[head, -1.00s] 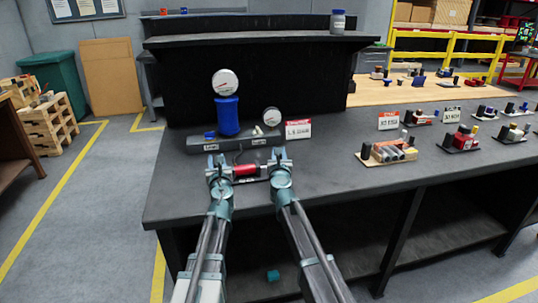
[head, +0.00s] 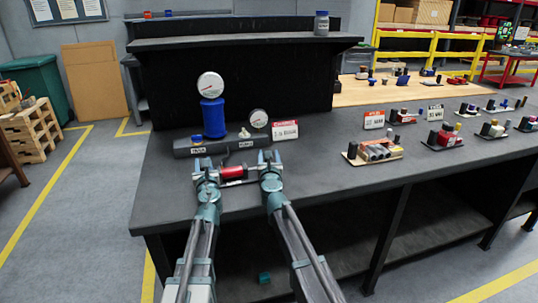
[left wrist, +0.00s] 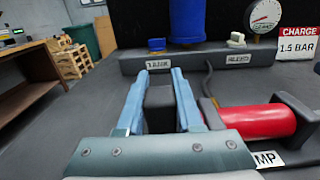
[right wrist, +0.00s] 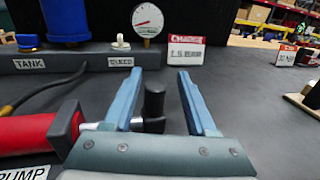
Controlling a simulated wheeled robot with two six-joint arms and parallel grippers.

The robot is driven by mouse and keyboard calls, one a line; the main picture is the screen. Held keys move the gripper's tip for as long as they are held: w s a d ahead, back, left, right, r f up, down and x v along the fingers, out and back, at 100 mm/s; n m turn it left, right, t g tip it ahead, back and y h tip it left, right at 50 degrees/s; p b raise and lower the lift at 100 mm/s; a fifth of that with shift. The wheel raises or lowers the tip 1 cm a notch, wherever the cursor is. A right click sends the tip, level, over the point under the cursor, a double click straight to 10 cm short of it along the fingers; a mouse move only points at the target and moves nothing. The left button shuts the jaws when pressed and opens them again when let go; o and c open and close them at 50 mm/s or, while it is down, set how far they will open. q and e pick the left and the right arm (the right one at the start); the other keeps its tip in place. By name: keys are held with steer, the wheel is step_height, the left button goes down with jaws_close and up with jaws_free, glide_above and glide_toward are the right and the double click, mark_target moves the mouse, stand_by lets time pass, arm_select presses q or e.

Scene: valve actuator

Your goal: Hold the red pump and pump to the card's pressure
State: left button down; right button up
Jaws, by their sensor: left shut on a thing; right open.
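The red pump (head: 232,172) lies on its side near the bench's front edge. It also shows in the left wrist view (left wrist: 258,121) and right wrist view (right wrist: 25,133). My left gripper (head: 203,166) is shut on a dark upright block (left wrist: 160,108) at the pump's left end. My right gripper (head: 269,160) is open, its fingers either side of the dark handle (right wrist: 154,105) at the pump's rod end; contact is unclear. The card (right wrist: 186,52) reads CHARGE 1.5 BAR. A small gauge (right wrist: 148,20) stands beside it; its exact reading is unclear.
Behind the pump, a dark manifold (head: 184,146) with TANK and BLEED labels carries a blue cylinder (head: 213,118) and a larger gauge (head: 210,85). A hose (right wrist: 55,88) runs near the pump. Trays of fittings (head: 374,152) stand to the right. Bench between is clear.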

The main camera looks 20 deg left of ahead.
steer(key=v, duration=1)
steer(key=shift+s+d, duration=0.15)
steer(key=shift+s, duration=0.25)
steer(key=shift+a+r, duration=0.1)
steer(key=shift+a, duration=0.25)
steer(key=x, duration=1.2)
steer(key=shift+d, duration=0.1)
steer(key=shift+c, duration=0.4)
jaws_close()
steer(key=shift+s, duration=0.1)
